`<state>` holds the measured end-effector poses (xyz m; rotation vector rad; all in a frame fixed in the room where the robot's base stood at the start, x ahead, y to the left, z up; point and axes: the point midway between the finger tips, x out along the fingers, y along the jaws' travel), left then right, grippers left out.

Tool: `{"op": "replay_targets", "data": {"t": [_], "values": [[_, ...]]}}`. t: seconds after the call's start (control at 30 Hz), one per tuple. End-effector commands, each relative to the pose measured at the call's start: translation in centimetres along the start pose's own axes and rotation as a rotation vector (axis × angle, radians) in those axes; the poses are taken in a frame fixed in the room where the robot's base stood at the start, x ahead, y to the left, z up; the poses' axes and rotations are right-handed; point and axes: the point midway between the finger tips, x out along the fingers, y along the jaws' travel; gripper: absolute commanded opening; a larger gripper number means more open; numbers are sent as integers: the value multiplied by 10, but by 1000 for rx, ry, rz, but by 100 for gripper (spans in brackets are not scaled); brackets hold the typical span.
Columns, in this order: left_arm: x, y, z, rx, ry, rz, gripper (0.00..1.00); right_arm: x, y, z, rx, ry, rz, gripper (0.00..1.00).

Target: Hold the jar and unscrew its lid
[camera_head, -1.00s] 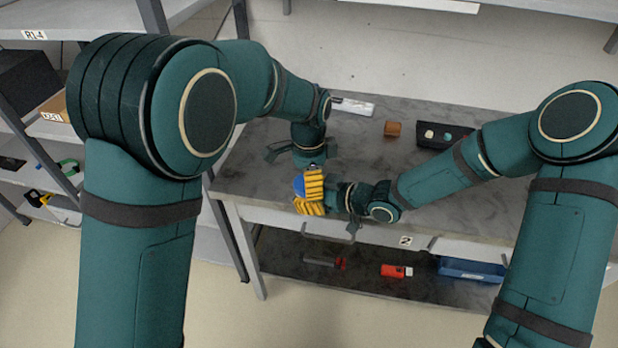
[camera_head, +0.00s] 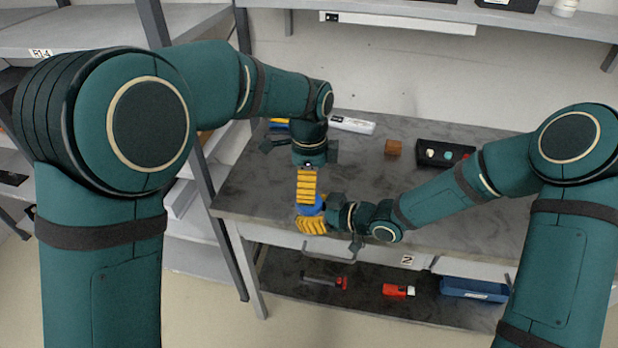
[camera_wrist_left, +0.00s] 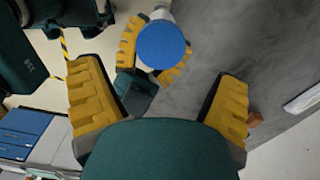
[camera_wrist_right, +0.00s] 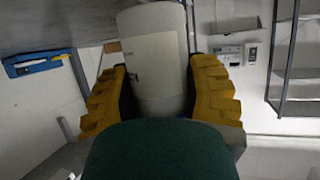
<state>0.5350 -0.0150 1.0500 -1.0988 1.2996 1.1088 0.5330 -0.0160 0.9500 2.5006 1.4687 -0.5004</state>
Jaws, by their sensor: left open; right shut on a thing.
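The jar (camera_wrist_right: 158,75) is a pale grey-white cylinder with a label. My right gripper (camera_wrist_right: 158,98) is shut on its sides, one yellow finger on each side. The round blue lid (camera_wrist_left: 161,45) is seen from above in the left wrist view, with the right gripper's yellow fingers partly hidden beneath it. The lid (camera_head: 311,209) also shows in the head view, between the two grippers. My left gripper (camera_head: 307,200) is open and points down just above the lid. In the left wrist view its fingers (camera_wrist_left: 160,98) are wide apart with nothing between them.
The grey table (camera_head: 355,160) carries a brown block (camera_head: 393,147), a dark tray (camera_head: 445,152) with small items and a white box (camera_head: 352,125) at the back. A red item (camera_head: 398,290) and a blue bin (camera_head: 473,289) lie on the lower shelf. The table's middle is mostly clear.

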Motion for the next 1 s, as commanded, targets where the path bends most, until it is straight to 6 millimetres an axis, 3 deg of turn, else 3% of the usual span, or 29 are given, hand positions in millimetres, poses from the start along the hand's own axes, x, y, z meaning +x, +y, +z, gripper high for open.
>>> {"op": "replay_targets", "data": {"t": [0.2, 0.43, 1.0], "values": [[-13, 1, 2, 334, 0, -5, 91, 0, 0, 0, 0, 0, 0, 0], [-15, 1, 2, 481, -5, -8, 91, 0, 0, 0, 0, 0, 0, 0], [55, 0, 2, 483, -6, -8, 91, 0, 0, 0, 0, 0, 0, 0]]}}
